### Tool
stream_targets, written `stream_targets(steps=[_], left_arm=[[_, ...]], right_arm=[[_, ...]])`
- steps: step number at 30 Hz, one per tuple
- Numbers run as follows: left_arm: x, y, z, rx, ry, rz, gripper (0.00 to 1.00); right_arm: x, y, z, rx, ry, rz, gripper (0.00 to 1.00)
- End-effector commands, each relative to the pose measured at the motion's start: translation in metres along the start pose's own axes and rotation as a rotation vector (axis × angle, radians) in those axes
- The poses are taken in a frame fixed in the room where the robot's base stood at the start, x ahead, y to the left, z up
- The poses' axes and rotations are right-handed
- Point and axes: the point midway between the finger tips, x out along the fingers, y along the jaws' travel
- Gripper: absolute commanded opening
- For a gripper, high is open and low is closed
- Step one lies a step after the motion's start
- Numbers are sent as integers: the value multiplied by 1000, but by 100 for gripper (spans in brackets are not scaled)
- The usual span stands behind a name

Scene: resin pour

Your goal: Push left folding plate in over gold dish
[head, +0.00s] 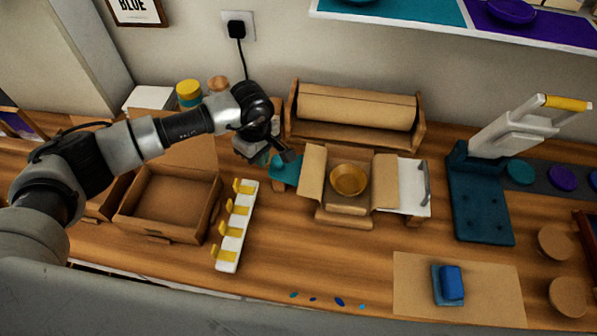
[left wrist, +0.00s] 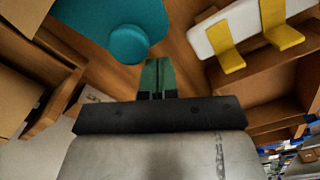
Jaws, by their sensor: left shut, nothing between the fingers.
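The gold dish (head: 348,180) sits in the middle of a cardboard folding fixture. The left folding plate (head: 312,173) is a tan panel at the dish's left side, folded out and not covering it. A tan right plate (head: 385,182) stands out on the other side. My left gripper (head: 264,158) is left of the left plate, apart from it, above a teal plate (head: 287,171). Its green fingers (left wrist: 158,78) are shut and empty in the left wrist view, close to the teal plate's round knob (left wrist: 128,43). The dish is outside the left wrist view.
A white plate with a grey handle (head: 413,187) lies right of the fixture. A white rack with yellow hooks (head: 234,230) and an open cardboard box (head: 168,203) are at left. A cardboard roll holder (head: 355,108) stands behind. The table in front of the fixture is mostly clear.

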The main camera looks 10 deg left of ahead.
Motion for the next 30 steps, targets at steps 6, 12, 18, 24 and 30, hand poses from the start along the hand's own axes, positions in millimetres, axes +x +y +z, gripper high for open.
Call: stream_targets(steps=[6, 12, 18, 24, 30], left_arm=[[0, 0, 0, 0, 0, 1, 0], [1, 3, 4, 1, 0, 1, 0], [1, 9, 14, 1, 0, 2, 0], [1, 15, 25, 1, 0, 2, 0], [2, 21, 35, 1, -1, 1, 0]], right_arm=[[0, 0, 0, 0, 0, 0, 43], [2, 0, 0, 0, 0, 0, 43], [6, 0, 1, 0, 0, 1, 43], [10, 0, 1, 0, 0, 1, 43], [15, 1, 2, 0, -1, 1, 43]])
